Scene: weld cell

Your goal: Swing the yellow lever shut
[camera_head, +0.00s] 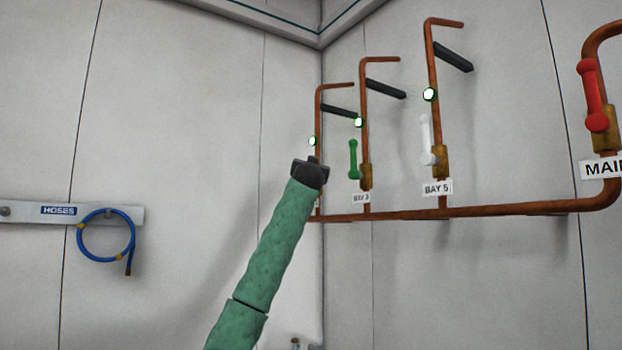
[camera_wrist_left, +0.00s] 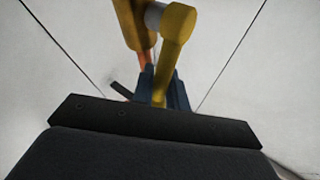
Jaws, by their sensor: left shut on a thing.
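The yellow lever (camera_wrist_left: 176,32) shows in the left wrist view, with a thick rounded end at the top and its shaft running down between my fingers. My left gripper (camera_wrist_left: 161,88) is shut on the lever's lower part. In the head view my left gripper (camera_head: 311,168) is at the leftmost pipe and hides the yellow lever and its valve. A brass valve body (camera_wrist_left: 133,22) stands beside the lever in the wrist view. My right gripper is in neither view.
A copper manifold pipe (camera_head: 400,215) runs along the right wall. A green lever (camera_head: 353,158), a white lever (camera_head: 426,138) and a red lever (camera_head: 592,95) sit on other pipes. A blue hose (camera_head: 83,235) hangs on the left wall, which is otherwise mostly clear.

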